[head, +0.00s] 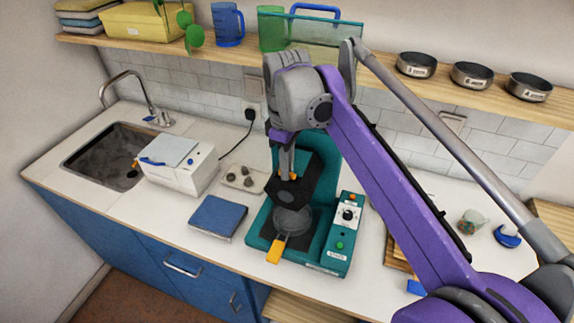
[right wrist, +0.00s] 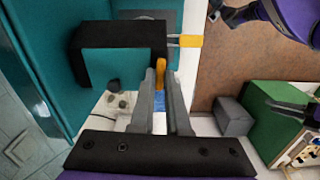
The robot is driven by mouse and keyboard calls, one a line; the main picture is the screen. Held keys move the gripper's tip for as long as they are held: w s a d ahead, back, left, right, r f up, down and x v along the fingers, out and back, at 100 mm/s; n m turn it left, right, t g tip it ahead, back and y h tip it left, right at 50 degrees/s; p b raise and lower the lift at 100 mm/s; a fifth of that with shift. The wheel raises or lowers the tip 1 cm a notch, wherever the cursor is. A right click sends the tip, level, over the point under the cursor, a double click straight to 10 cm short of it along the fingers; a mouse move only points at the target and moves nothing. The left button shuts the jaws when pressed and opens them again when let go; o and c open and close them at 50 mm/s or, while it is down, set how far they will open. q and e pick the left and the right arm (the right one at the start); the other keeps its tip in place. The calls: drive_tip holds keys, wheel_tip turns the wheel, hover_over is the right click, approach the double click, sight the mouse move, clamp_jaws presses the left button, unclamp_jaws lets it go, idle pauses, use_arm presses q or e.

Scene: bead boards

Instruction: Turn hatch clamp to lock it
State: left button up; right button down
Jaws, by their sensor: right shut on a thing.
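The teal machine (head: 328,215) stands on the white counter with a black bracket-like head (head: 315,178) above a grey round part (head: 293,220). A yellow handle (head: 278,248) sticks out towards the front. My right gripper (head: 287,172) reaches down to the head from above. In the right wrist view its fingers (right wrist: 163,72) are shut on a small orange lever (right wrist: 161,69) beside the black head (right wrist: 110,38); I take this to be the hatch clamp. The fingers partly hide the lever, so I cannot read its exact turn.
A control panel (head: 346,225) with a knob and green button is on the machine's right side. A shelf (head: 230,53) runs above.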

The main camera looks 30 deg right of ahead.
drive_tip(key=m, duration=0.8)
drive_tip(key=shift+m, duration=0.3)
drive_tip(key=m, duration=0.4)
drive_tip(key=shift+m, duration=2.2)
drive_tip(key=c, duration=0.9)
unclamp_jaws()
drive_tip(key=shift+r, duration=0.1)
